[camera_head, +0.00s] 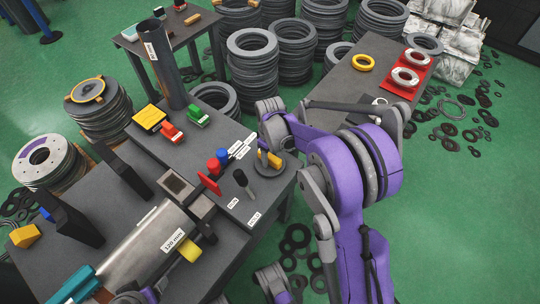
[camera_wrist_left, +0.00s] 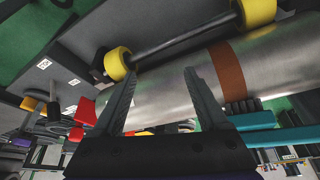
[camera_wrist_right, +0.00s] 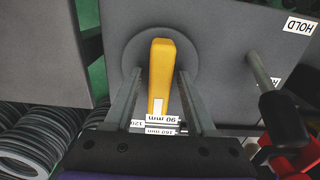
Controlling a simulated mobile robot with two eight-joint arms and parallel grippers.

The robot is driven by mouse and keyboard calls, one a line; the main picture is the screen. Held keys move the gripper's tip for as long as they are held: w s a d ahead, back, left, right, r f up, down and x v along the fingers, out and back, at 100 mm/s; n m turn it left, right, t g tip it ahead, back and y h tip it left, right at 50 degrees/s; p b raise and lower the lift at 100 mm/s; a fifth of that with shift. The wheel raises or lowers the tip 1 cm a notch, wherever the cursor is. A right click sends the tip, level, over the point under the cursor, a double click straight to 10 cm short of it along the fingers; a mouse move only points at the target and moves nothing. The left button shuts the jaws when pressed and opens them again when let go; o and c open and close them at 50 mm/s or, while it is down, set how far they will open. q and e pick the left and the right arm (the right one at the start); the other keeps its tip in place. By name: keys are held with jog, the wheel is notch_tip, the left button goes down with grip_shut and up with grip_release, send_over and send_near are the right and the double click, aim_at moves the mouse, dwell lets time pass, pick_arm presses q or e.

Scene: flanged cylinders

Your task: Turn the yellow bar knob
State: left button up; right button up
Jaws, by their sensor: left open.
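The yellow bar knob (camera_wrist_right: 160,75) sits on a round grey disc (camera_wrist_right: 135,60) on the dark panel. In the right wrist view the bar points along the fingers. My right gripper (camera_wrist_right: 159,84) is open, one finger on each side of the bar, with a small gap on both sides. In the head view the knob (camera_head: 274,160) shows beside the end of my purple right arm. My left gripper (camera_wrist_left: 160,78) is open and empty in front of a steel cylinder (camera_wrist_left: 185,85) and a yellow roller (camera_wrist_left: 117,64); how far away they are is unclear.
A black-knobbed lever (camera_wrist_right: 280,110) by the HOLD label stands right of the knob in the right wrist view. Red (camera_head: 210,184) and blue (camera_head: 222,155) parts are nearby in the head view. A side table (camera_head: 345,88) with rings stands behind my right arm.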

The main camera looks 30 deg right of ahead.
grip_shut()
jog(key=shift+m, duration=0.3)
jog(key=m, duration=1.1)
jog(key=shift+b, duration=0.35)
jog(key=m, duration=0.3)
jog(key=shift+m, duration=0.3)
jog(key=m, duration=0.3)
jog(key=shift+m, duration=0.3)
jog(key=m, duration=0.3)
jog(key=shift+m+b, duration=0.3)
jog(key=shift+b, duration=0.05)
jog(key=shift+m, duration=1.7)
